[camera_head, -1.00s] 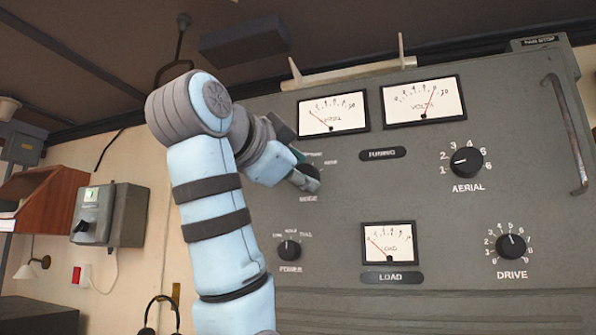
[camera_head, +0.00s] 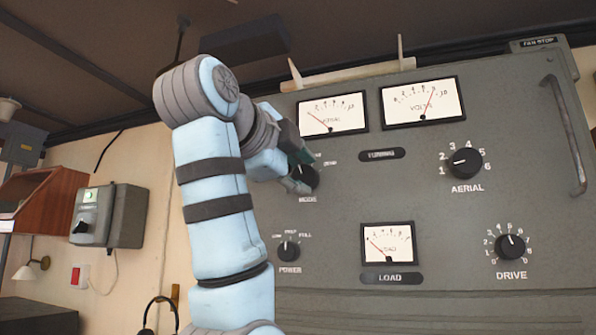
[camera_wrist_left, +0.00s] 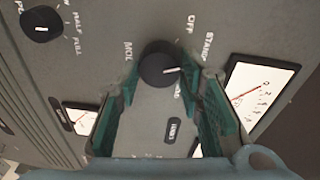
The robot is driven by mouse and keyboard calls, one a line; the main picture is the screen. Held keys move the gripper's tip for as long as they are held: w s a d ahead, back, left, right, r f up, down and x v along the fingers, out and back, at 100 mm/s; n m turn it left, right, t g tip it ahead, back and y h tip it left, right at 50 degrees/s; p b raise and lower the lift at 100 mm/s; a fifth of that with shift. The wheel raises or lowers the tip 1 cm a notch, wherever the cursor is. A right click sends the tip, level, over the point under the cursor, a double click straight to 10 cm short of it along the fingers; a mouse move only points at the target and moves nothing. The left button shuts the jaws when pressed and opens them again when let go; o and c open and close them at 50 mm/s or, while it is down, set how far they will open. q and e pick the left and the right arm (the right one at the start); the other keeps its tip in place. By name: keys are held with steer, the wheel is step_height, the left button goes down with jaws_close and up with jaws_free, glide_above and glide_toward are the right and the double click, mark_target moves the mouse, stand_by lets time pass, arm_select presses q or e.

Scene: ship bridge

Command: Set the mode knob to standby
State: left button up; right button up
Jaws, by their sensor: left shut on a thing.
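The mode knob (camera_head: 307,178) is a round black knob on the grey radio panel, above the word MODE. My left gripper (camera_head: 298,178) reaches it from the left, with its fingers closed around it. In the left wrist view the knob (camera_wrist_left: 158,66) sits between the green-padded fingertips (camera_wrist_left: 160,80). Its white mark points right there, between the STAND label (camera_wrist_left: 208,46), partly cut off by a finger, and a partly hidden label below it. The OFF label (camera_wrist_left: 191,23) is clear. In the head view the gripper hides part of the mode scale. My right gripper is not in view.
The power knob (camera_head: 289,251) is below the mode knob. The aerial knob (camera_head: 464,162), drive knob (camera_head: 510,246) and load meter (camera_head: 388,244) are to the right. Two meters are above. A metal handle (camera_head: 566,135) stands out at the panel's right edge.

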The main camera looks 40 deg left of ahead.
arm_select(q)
steer(key=shift+r, duration=0.1)
stand_by(0.3)
steer(key=o, duration=1)
steer(key=shift+c, duration=0.2)
steer(key=shift+o, duration=1)
steer(key=shift+w, duration=0.1)
